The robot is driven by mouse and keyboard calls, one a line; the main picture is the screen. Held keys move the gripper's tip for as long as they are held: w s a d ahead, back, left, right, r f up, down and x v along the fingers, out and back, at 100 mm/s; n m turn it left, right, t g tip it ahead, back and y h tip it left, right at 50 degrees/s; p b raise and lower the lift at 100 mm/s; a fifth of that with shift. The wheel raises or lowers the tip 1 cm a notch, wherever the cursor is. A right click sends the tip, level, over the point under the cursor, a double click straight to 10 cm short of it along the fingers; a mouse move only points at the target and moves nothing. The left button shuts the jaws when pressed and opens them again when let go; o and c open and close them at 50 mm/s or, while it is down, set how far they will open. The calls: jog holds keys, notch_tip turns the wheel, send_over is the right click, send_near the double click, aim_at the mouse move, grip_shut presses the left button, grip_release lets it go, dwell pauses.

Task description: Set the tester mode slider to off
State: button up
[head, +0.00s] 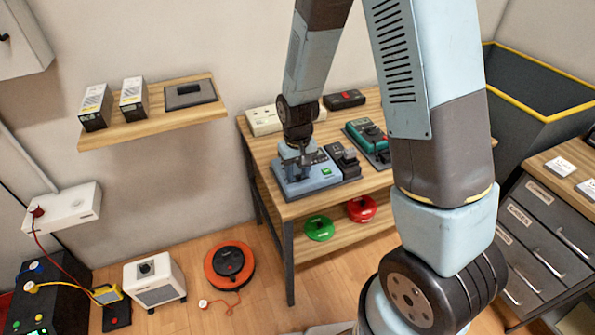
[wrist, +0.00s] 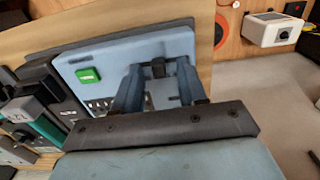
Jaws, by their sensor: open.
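The tester is a light blue flat box (head: 322,183) on the wooden workbench, with a green display or button (wrist: 87,75) on its face. My gripper (head: 297,160) is over the tester's left part, pointing down. In the wrist view my gripper (wrist: 159,76) is open, its two blue-grey fingers on either side of a small dark knob (wrist: 158,68), which looks like the mode slider. I cannot tell whether the fingers touch it. The slider's marks are too small to read, and the gripper hides it in the head view.
A black device (head: 344,161) stands close to the tester's right, with a teal meter (head: 367,136) beyond. A pale power strip (head: 265,121) and a black box (head: 344,99) lie behind. Green (head: 319,228) and red (head: 361,208) rolls are on the lower shelf.

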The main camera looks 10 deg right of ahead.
jog(key=shift+c, duration=0.3)
grip_shut()
dwell(0.5)
